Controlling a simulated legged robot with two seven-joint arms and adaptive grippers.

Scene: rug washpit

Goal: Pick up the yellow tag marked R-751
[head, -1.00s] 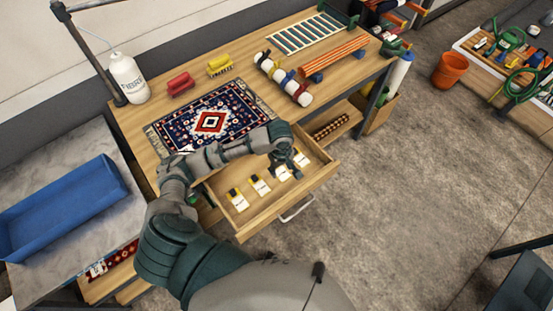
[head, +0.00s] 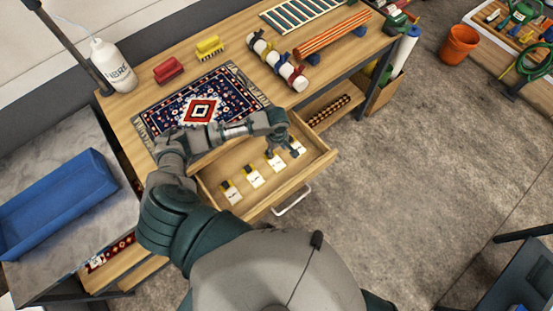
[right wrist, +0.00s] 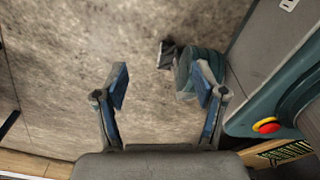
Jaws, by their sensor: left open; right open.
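An open wooden drawer (head: 238,164) holds a row of several tags, each with a white label and a yellow or dark end. From the left these are a first tag (head: 232,194), a second tag (head: 254,179), a third tag (head: 276,164) and a fourth tag (head: 298,148). Their print is too small to read, so I cannot tell which is R-751. My left gripper (head: 284,149) is open over the drawer, pointing down near the third and fourth tags. My right gripper (right wrist: 162,84) is open and empty above the floor in the right wrist view.
A blue tray (head: 58,203) stands at left.

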